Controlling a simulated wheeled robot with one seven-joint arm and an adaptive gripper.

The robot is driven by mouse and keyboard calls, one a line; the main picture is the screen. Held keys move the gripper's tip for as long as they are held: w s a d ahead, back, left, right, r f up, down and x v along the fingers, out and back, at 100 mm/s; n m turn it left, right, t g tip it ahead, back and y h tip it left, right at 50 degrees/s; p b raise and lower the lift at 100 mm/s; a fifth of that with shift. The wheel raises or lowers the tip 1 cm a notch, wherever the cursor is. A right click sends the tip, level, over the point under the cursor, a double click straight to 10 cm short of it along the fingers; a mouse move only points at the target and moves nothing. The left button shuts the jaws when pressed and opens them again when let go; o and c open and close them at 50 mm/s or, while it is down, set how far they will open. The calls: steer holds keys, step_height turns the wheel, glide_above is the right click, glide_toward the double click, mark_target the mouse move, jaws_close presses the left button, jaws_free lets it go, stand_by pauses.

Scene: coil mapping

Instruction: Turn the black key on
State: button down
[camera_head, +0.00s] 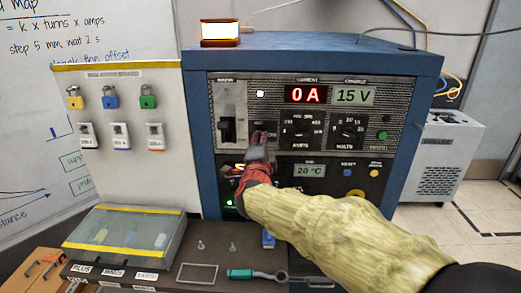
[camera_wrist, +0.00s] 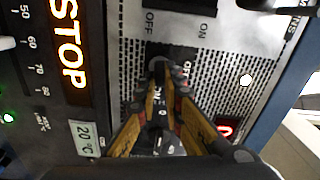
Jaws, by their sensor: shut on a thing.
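The black key is on the grey front panel of the blue cabinet (camera_head: 410,68), between the big breaker switch (camera_head: 227,115) and the current knob (camera_head: 301,130). My gripper (camera_head: 258,148) reaches to it, and its fingers cover most of the key in the head view. In the wrist view my gripper (camera_wrist: 166,76) is shut on the black key (camera_wrist: 160,66), with an ON label partly visible between the fingers. How far the key is turned is hard to tell.
A white lamp (camera_head: 260,93) is lit above the key. A lit STOP display (camera_wrist: 70,45) is beside the gripper in the wrist view. A clear-lidded case (camera_head: 125,232) and a teal-handled wrench (camera_head: 256,275) lie on the bench below. Padlocks (camera_head: 110,98) hang at left.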

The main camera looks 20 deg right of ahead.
steer(key=shift+f+m+b, duration=0.15)
steer(key=shift+m+b, duration=0.25)
steer(key=shift+m, duration=0.5)
steer(key=c, duration=2)
jaws_free()
steer(key=shift+c, duration=0.2)
steer(key=shift+o, duration=0.6)
steer(key=shift+s, duration=0.1)
steer(key=v, duration=1.1)
steer(key=shift+s, duration=0.35)
steer(key=shift+a, duration=0.15)
